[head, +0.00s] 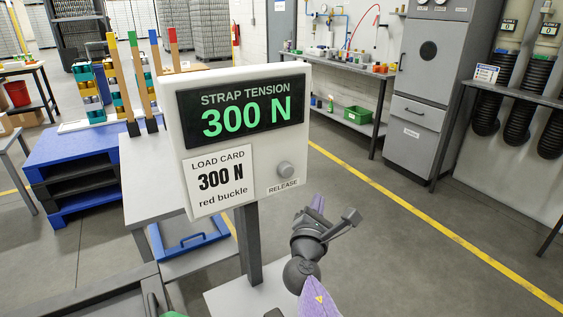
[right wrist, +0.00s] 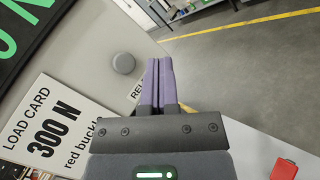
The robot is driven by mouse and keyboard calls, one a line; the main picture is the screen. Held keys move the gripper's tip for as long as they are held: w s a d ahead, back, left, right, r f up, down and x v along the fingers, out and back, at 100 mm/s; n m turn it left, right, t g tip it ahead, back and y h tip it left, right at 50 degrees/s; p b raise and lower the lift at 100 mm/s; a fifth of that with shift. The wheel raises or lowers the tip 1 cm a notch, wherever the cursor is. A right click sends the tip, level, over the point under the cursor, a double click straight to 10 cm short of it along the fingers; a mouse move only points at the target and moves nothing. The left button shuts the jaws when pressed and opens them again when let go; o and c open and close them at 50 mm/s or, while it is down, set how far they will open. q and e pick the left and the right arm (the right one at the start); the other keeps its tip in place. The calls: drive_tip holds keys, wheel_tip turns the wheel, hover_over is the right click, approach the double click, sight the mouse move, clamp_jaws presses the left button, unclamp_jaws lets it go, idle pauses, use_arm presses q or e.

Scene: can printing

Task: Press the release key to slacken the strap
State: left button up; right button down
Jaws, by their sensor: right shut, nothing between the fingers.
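The tension box (head: 235,80) stands on a dark post. Its screen (head: 243,112) reads "STRAP TENSION 300 N" in green. The release key (head: 285,169) is a round grey button at the box's lower right, above the word RELEASE; it also shows in the right wrist view (right wrist: 123,63). The load card (head: 220,180) on the box's lower left reads "300 N red buckle". My right gripper (head: 318,203) has its purple fingers shut and empty, below and right of the key. In the right wrist view the fingertips (right wrist: 158,62) appear right of the key, apart from it. My left gripper is not seen.
A pale table (head: 150,180) with upright coloured-tipped posts (head: 155,75) stands behind left, beside a blue pallet stack (head: 75,170). A blue tray (head: 190,243) lies below. A red object (right wrist: 284,169) shows at the wrist view's lower right. Floor to the right is open.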

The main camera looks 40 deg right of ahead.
sight(286, 170)
use_arm(q)
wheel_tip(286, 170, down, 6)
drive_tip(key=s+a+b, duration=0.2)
drive_tip(key=b, duration=0.3)
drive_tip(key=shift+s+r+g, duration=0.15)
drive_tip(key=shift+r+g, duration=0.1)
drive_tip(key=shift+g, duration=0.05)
use_arm(e)
drive_tip(key=w, duration=0.8)
drive_tip(key=shift+w+d+r, duration=0.2)
drive_tip(key=shift+w+d, duration=0.2)
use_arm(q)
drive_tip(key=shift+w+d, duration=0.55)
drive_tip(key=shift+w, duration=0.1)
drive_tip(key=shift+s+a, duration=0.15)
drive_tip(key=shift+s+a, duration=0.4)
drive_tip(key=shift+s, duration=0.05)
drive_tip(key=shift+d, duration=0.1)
